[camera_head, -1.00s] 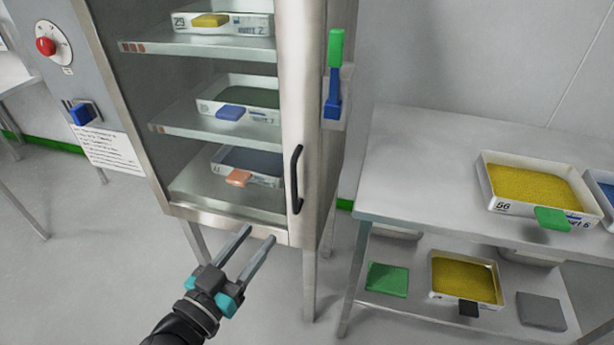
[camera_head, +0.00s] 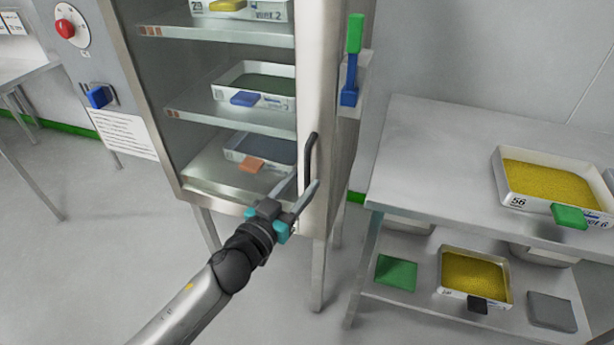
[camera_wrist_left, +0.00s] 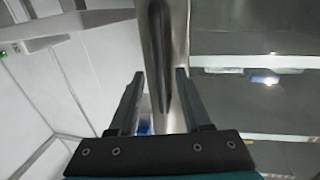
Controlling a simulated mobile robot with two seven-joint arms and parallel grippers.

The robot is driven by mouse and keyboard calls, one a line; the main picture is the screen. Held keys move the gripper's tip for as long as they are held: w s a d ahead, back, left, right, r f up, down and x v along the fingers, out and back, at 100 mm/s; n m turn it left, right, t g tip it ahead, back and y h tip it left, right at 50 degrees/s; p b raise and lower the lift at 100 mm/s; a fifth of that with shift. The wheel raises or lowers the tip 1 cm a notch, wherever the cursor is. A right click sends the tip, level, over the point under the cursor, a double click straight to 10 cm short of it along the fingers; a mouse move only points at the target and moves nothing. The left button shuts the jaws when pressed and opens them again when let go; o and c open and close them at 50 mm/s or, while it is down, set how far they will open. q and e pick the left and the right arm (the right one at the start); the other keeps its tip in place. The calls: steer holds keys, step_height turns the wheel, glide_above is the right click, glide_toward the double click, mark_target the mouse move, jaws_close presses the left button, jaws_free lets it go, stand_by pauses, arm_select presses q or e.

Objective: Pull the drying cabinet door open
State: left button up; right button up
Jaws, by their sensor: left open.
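The drying cabinet (camera_head: 352,130) stands in the middle of the head view. Its glazed door looks closed, with a pale metal frame (camera_head: 318,80) on the right side. A dark vertical bar handle (camera_head: 311,150) is on that frame, its lower part hidden behind my fingers. My left gripper (camera_head: 306,182) is open and empty, at the lower end of the handle. In the left wrist view the handle (camera_wrist_left: 158,45) runs lengthwise between the two fingers (camera_wrist_left: 160,73), extending past their tips. I cannot tell whether a finger touches it. My right gripper is not in view.
Behind the glass, shelves hold white trays (camera_head: 255,88). A green and blue tool (camera_head: 352,60) hangs on the cabinet's right side. A steel table (camera_head: 430,150) with trays stands to the right. A panel with a red knob (camera_head: 65,28) is at left. Floor in front is free.

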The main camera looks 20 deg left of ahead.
mark_target(306, 179)
arm_select(q)
steer(key=shift+x, duration=1.6)
jaws_close()
stand_by(0.3)
